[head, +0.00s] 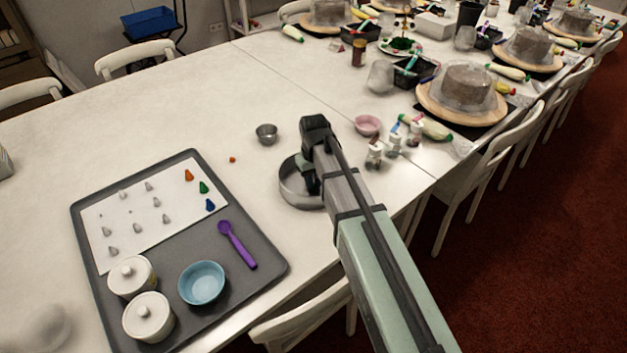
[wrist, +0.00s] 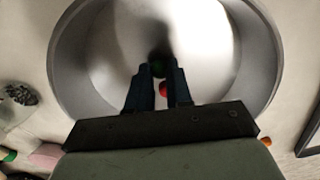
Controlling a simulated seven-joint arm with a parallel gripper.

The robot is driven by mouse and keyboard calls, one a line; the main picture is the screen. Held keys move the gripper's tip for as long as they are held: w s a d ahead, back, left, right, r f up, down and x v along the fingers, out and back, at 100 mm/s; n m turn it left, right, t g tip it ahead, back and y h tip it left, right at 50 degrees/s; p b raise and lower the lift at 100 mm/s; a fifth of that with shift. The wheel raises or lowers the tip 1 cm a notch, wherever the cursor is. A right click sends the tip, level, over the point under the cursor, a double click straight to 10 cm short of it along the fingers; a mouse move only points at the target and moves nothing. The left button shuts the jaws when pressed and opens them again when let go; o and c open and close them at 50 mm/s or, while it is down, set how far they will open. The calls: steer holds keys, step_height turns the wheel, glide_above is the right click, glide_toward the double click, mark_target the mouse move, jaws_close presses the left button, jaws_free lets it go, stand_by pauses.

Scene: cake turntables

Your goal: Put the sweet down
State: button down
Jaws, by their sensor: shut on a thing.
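My gripper (head: 312,188) reaches down into a round grey metal tin (head: 291,188) on the white table.
A small orange sweet (head: 232,159) lies on the table left of the tin. A grey tray (head: 190,262) holds piping tips, a blue bowl (head: 202,283), a purple spoon (head: 237,245) and white jars.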

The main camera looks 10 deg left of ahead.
steer(key=shift+f, duration=0.1)
steer(key=c, duration=1)
jaws_free()
steer(key=shift+c, duration=0.2)
step_height(320, 180, up, 12)
steer(key=shift+w, duration=0.1)
